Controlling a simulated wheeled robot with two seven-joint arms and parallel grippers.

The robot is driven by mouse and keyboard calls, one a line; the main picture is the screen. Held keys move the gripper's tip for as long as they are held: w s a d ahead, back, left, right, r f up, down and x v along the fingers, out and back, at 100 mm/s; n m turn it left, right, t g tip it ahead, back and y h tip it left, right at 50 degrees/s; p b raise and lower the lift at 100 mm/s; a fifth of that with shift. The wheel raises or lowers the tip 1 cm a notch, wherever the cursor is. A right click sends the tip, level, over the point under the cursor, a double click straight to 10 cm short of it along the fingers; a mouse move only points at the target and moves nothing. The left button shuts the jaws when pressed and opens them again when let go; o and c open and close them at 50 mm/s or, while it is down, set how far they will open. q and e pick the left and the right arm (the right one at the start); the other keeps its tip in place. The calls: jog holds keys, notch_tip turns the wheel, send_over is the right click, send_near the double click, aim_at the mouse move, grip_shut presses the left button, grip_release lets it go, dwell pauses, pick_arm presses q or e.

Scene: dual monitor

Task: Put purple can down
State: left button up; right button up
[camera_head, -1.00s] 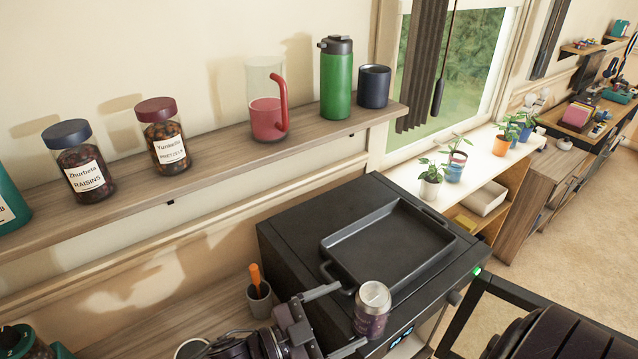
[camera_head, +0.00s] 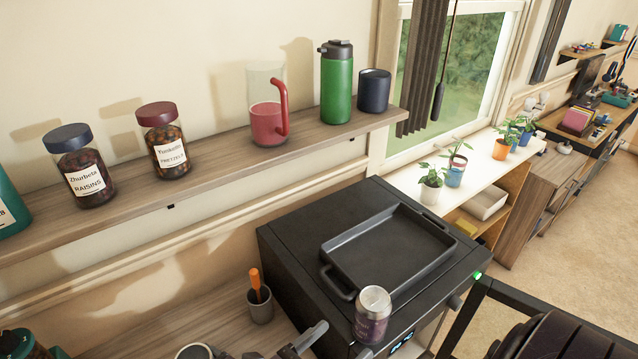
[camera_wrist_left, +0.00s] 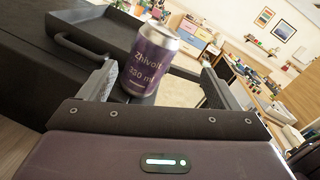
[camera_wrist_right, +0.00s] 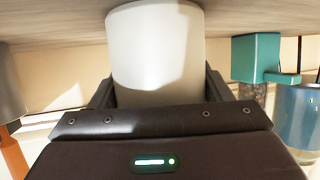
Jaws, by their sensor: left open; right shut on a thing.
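The purple can (camera_head: 372,316), with a silver top, stands upright on the black appliance (camera_head: 290,250) near its front edge, beside the black tray (camera_head: 390,250). The left wrist view shows the can (camera_wrist_left: 150,62) with its "Zhivolt 330 ml" label. My left gripper (camera_head: 338,345) is open, low and just left of the can. In the left wrist view its fingers (camera_wrist_left: 160,88) are spread, with the can nearer the left finger.
A grey cup (camera_head: 260,308) with an orange-handled tool stands left of the appliance. The wall shelf (camera_head: 220,160) above holds jars, a pitcher, a green bottle (camera_head: 336,85) and a dark mug. Potted plants (camera_head: 431,188) stand by the window. The tray is empty.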

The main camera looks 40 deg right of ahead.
aim_at(374, 305)
pick_arm(q)
jog(key=d+m, duration=0.1)
jog(key=d, duration=0.2)
jog(key=w+d+m, duration=0.1)
jog(key=d, duration=0.3)
jog(key=w+d+m, duration=0.1)
jog(key=d, duration=0.2)
jog(key=shift+w+d+m+t, duration=0.1)
jog(key=shift+d+m+t, duration=0.2)
jog(key=shift+d+t, duration=0.1)
jog(key=shift+a+r, duration=0.1)
jog(key=shift+a, duration=0.1)
jog(key=shift+c, duration=1.1)
jog(key=c, duration=1.2)
notch_tip(374, 305, up, 10)
jog(key=shift+r, duration=0.1)
